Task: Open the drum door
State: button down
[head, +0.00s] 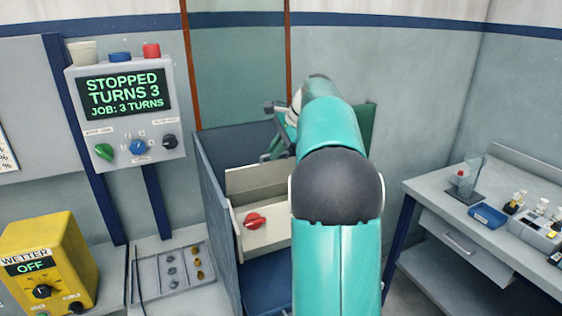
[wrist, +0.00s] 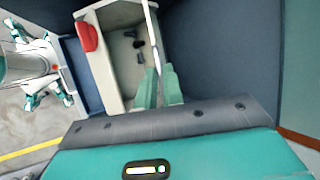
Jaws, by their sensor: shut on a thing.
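The drum (head: 270,232) is a beige box inside a blue housing, with a red knob (head: 254,220) on its front face. In the wrist view the drum (wrist: 103,65) is open at the top, with several small dark pieces (wrist: 138,45) inside. The drum door looks like the thin pale panel (wrist: 153,32) standing on edge at the drum's right side. My gripper (wrist: 159,84) has its green fingers closed around the near end of that panel. In the head view my gripper (head: 274,146) is partly hidden by my arm.
A control panel (head: 125,112) reads "STOPPED, TURNS 3, JOB: 3 TURNS". A yellow wetter box (head: 45,255) reads OFF. The blue housing wall (head: 212,190) stands close at the drum's left. A side bench (head: 440,205) with small items stands at right.

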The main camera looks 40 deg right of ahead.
jog(key=shift+w+d+f, duration=0.2)
jog(key=shift+w+d, duration=0.4)
jog(key=shift+w, duration=1.5)
jog(key=shift+w+d+f, duration=0.2)
jog(key=shift+w+d, duration=0.35)
jog(key=shift+w, duration=1.55)
jog(key=shift+w+d+f, duration=0.2)
jog(key=shift+w+d, duration=0.4)
jog(key=shift+w, duration=1.6)
jog(key=c, duration=1.6)
grip_release()
jog(key=shift+w+f, duration=0.1)
jog(key=shift+o, duration=0.4)
jog(key=shift+f, duration=0.1)
